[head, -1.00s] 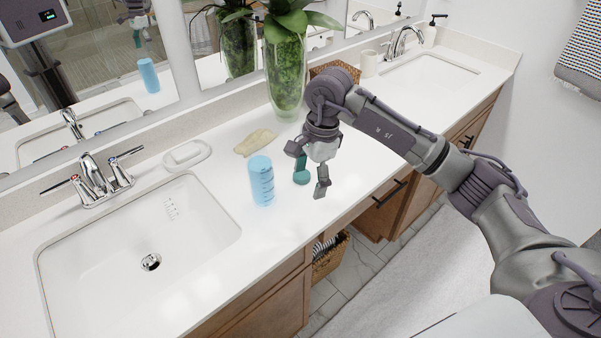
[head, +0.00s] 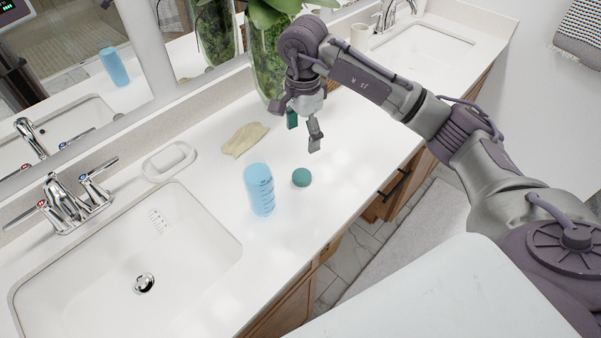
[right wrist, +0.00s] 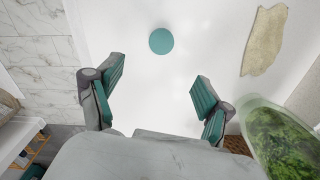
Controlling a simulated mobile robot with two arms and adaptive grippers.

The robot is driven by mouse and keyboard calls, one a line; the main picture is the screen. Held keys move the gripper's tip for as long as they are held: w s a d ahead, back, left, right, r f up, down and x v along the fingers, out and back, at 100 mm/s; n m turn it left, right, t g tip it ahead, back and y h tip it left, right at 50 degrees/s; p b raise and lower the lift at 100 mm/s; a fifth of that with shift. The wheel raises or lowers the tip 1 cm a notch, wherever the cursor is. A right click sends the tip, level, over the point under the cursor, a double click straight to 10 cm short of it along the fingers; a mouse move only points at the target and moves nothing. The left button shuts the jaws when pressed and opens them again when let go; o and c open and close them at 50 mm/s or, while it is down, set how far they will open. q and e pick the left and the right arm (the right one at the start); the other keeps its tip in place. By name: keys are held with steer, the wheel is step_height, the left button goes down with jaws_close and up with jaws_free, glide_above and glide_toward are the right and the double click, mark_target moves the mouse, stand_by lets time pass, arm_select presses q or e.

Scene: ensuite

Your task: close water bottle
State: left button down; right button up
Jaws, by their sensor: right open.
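A translucent blue water bottle (head: 259,190) stands upright on the white counter, right of the near sink, with measuring marks on its side. A round teal cap (head: 302,177) lies on the counter just right of the bottle, apart from it. The cap also shows at the top middle of the right wrist view (right wrist: 161,41); the bottle does not. My right gripper (head: 300,130) is open and empty, behind and above the cap in the head view. Its two teal-padded fingers are spread wide in the wrist view (right wrist: 157,97). My left gripper is not in view.
A beige cloth (head: 245,139) and a soap dish (head: 169,160) lie behind the bottle. A glass vase with a plant (head: 268,75) stands behind my right gripper. The near sink (head: 90,270) is at left. Counter right of the cap is clear.

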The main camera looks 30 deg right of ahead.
steer(key=p, duration=0.2)
glide_above(301, 175)
step_height(301, 175, down, 8)
steer(key=shift+s+d+f, duration=0.1)
steer(key=shift+f, duration=0.25)
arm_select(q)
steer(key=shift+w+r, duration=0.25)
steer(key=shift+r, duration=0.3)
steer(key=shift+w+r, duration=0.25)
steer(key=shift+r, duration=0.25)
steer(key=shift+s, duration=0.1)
arm_select(e)
steer(key=shift+f, duration=0.15)
step_height(301, 175, down, 4)
steer(key=p, duration=0.2)
steer(key=shift+f+p, duration=0.2)
steer(key=shift+p, duration=0.1)
steer(key=shift+f, duration=0.3)
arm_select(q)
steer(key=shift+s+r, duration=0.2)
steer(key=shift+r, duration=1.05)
